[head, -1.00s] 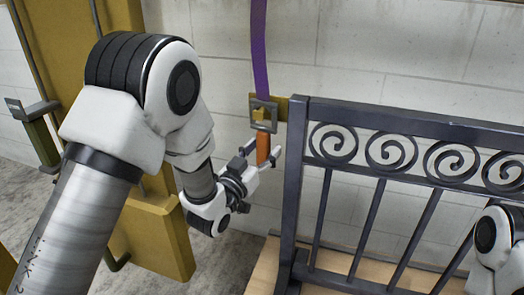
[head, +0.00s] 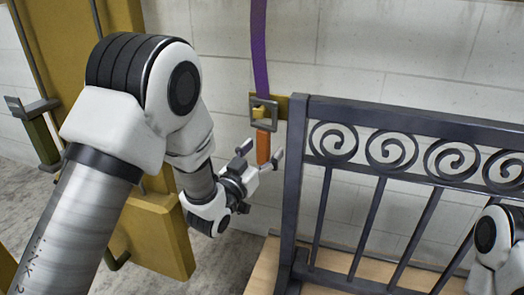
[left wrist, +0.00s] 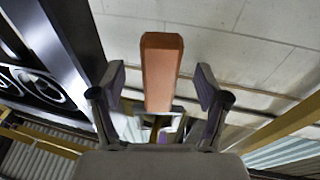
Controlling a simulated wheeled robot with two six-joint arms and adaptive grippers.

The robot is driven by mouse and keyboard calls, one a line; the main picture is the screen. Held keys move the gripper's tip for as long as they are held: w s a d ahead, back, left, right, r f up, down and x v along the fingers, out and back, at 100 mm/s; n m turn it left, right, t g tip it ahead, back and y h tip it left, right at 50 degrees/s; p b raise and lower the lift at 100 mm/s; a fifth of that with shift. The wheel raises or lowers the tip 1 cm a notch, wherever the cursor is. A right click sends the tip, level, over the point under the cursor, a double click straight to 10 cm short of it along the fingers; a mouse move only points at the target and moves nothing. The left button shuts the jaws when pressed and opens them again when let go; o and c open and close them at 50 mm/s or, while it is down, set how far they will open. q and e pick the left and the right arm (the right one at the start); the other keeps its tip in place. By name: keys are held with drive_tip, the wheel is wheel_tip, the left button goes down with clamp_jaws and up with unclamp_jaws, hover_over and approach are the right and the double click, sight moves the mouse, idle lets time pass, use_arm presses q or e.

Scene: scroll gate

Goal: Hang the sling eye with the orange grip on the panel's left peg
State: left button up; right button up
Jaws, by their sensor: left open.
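The sling eye (head: 273,103) is a grey square ring with an orange grip (head: 263,147) below it. A purple strap (head: 259,45) runs up from the ring out of view. A yellow peg (head: 283,104) at the gate panel's left post (head: 294,170) shows at the ring and inside its opening, so the ring appears to be around it. My left gripper (head: 263,153) is open, its fingers on either side of the grip. The left wrist view shows the grip (left wrist: 161,70) between the spread fingers, with gaps on both sides. My right gripper is out of view.
The dark gate panel with scrolls (head: 391,150) fills the right side above a wooden base (head: 262,272). A yellow post (head: 75,60) with a green-handled piece (head: 41,138) stands at the left. A pale block wall (head: 370,45) is behind.

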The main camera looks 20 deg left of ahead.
use_arm(q)
wheel_tip(320, 180, down, 11)
drive_tip(key=b, duration=0.7)
drive_tip(key=shift+b, duration=0.35)
drive_tip(key=shift+s, duration=0.1)
drive_tip(key=s+b, duration=0.1)
drive_tip(key=s, duration=0.9)
drive_tip(key=shift+s+a, duration=0.2)
drive_tip(key=shift+s, duration=0.2)
idle(1.2)
